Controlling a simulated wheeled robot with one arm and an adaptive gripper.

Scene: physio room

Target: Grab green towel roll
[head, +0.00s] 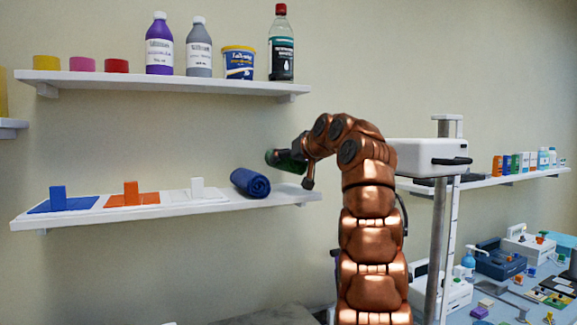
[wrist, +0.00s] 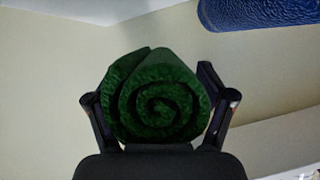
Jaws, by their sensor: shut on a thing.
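The green towel roll (wrist: 160,103) sits between the two fingers of my gripper (wrist: 160,115) in the wrist view, its spiral end facing the camera. My gripper is shut on it, with one finger on each side. In the head view the green towel roll (head: 286,160) shows as a dark green shape at the end of my copper arm, partly hidden by my gripper (head: 290,157). It is above and to the right of the blue towel roll (head: 250,182), over the right part of the lower shelf.
The lower shelf (head: 226,203) holds the blue towel roll and blue, orange and white items at left. An upper shelf (head: 200,87) holds bottles, a tub and coloured rolls. A white device on a pole (head: 425,153) stands right of my arm. The blue roll (wrist: 262,14) also shows in the wrist view.

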